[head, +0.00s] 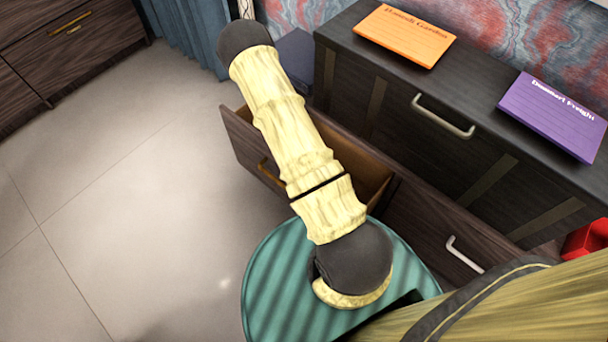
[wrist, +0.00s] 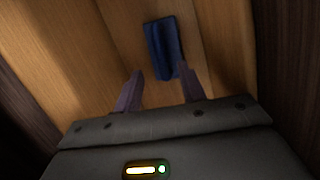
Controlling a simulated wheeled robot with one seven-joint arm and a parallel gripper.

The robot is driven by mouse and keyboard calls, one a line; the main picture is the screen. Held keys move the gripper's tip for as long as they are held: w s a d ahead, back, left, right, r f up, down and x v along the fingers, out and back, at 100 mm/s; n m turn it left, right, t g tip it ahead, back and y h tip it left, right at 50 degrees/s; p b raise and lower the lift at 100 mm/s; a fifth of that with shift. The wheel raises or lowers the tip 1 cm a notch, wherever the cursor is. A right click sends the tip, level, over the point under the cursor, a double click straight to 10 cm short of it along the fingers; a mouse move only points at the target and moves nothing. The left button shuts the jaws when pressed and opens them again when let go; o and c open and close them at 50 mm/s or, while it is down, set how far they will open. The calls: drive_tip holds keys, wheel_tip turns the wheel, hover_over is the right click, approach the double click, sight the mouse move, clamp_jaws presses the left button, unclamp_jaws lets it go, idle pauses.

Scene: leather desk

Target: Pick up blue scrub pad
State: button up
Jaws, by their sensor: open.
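The blue scrub pad (wrist: 163,47) lies on the wooden floor of the open drawer in the wrist view. It is dark blue and roughly rectangular. My gripper (wrist: 160,82) is open, with its two purple-grey fingers pointing toward the pad. The right fingertip appears close to the pad's lower right edge; I cannot tell whether they touch. Nothing is between the fingers. The open drawer (head: 374,187) also shows in the head view, where my arm covers much of it. The pad and my gripper are hidden in the head view.
Drawer walls stand close on both sides in the wrist view. In the head view, an orange card (head: 404,36) and a purple card (head: 553,115) lie on the dark cabinet top (head: 480,62). A red object (head: 585,239) sits at the right. The floor (head: 130,190) at left is clear.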

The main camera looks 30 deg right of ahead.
drive_tip(key=shift+b+x, duration=0.45)
drive_tip(key=shift+x, duration=1.25)
drive_tip(key=b+x, duration=0.3)
drive_tip(key=x, duration=0.2)
drive_tip(key=shift+w+a+f+b, duration=0.1)
drive_tip(key=shift+f+b, duration=0.1)
drive_tip(key=shift+b, duration=0.1)
drive_tip(key=shift+r, duration=0.1)
clamp_jaws()
